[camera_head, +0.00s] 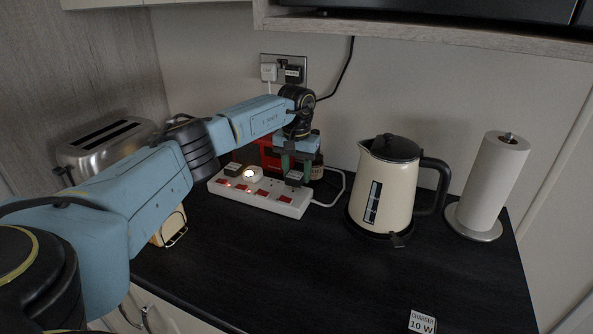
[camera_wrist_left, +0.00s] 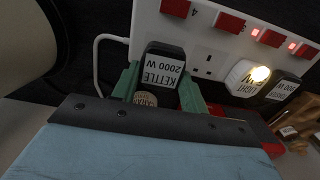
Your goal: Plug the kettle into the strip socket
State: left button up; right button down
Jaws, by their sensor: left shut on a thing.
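The kettle plug (camera_wrist_left: 166,65), a black block labelled "KETTLE 2000 W", is between the green fingers of my left gripper (camera_wrist_left: 160,88), which is shut on it. In the head view my left gripper (camera_head: 295,164) points down over the right end of the white strip socket (camera_head: 245,196). The plug is at the strip's end position; I cannot tell whether it is fully seated. In the wrist view an empty socket (camera_wrist_left: 207,66) shows beside it. The cream kettle (camera_head: 388,192) stands on its black base to the right. My right gripper is not in view.
A white light plug (camera_wrist_left: 247,76) and a dark plug (camera_wrist_left: 284,89) occupy other strip sockets. A wall socket (camera_head: 283,66) holds two plugs. A toaster (camera_head: 105,143) stands left, a paper roll (camera_head: 495,185) right. A 10 W charger (camera_head: 422,322) lies in front. The middle counter is clear.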

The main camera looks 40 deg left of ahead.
pick_arm(q)
jog(key=shift+f+b, duration=0.6)
jog(key=shift+f, duration=0.55)
dwell(0.6)
jog(key=o, duration=1.1)
jog(key=shift+c, duration=0.2)
jog(key=shift+r, duration=0.1)
notch_tip(320, 180, up, 13)
jog(key=p, duration=0.1)
jog(key=shift+r, duration=0.15)
